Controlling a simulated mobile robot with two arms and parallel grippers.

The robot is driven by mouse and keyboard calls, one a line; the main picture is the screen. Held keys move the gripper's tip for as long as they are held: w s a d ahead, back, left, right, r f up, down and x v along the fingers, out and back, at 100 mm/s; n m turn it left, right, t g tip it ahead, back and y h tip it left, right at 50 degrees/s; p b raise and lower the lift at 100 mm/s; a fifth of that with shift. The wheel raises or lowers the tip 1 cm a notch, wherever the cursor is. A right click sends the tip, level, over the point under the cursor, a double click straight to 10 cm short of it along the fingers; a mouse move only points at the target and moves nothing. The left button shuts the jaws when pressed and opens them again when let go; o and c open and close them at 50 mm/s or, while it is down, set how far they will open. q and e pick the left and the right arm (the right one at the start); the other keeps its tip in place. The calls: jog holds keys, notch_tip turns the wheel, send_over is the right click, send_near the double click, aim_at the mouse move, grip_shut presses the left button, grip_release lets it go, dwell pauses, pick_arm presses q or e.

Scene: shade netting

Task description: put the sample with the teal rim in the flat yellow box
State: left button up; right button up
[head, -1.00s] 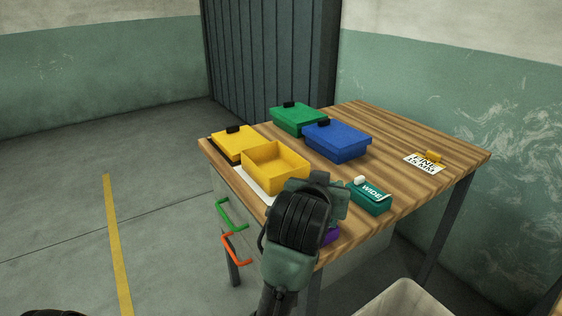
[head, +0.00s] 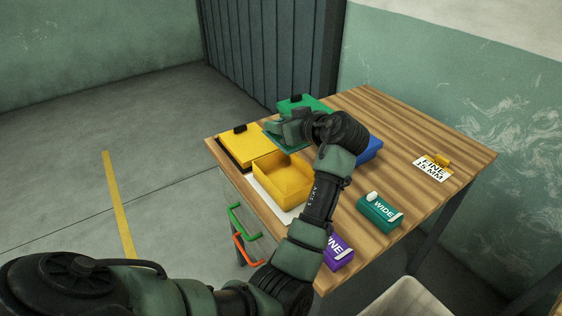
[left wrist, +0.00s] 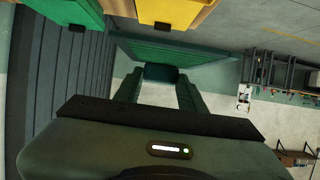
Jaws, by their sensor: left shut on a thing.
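My left gripper (head: 284,128) is shut on a flat green sample (head: 290,148) and holds it above the table. In the left wrist view, the sample (left wrist: 205,50) shows as a ribbed green panel with a darker teal edge, its dark tab (left wrist: 160,72) between the two fingers. The open yellow box (head: 272,182) stands on the table near its left edge, below and in front of the gripper. It looks empty where I can see in; my arm is close to its right side. A flat yellow lid-like piece (head: 245,147) with a black tab lies behind it. My right gripper is not in view.
A green box (head: 300,103) and a partly hidden blue box (head: 370,147) stand behind my arm. A teal WIDE box (head: 378,214), a purple FINE box (head: 338,255) and a FINE 15 MM card (head: 433,170) are on the wooden table (head: 400,130). Its right side is mostly clear.

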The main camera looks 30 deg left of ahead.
pick_arm(q)
notch_tip(320, 180, down, 13)
jog(key=shift+r+p, duration=0.1)
jog(key=shift+p, duration=0.5)
jog(key=shift+f+b, duration=0.7)
jog(key=shift+b, duration=0.05)
jog(key=o, duration=1.3)
jog(key=shift+r, duration=0.1)
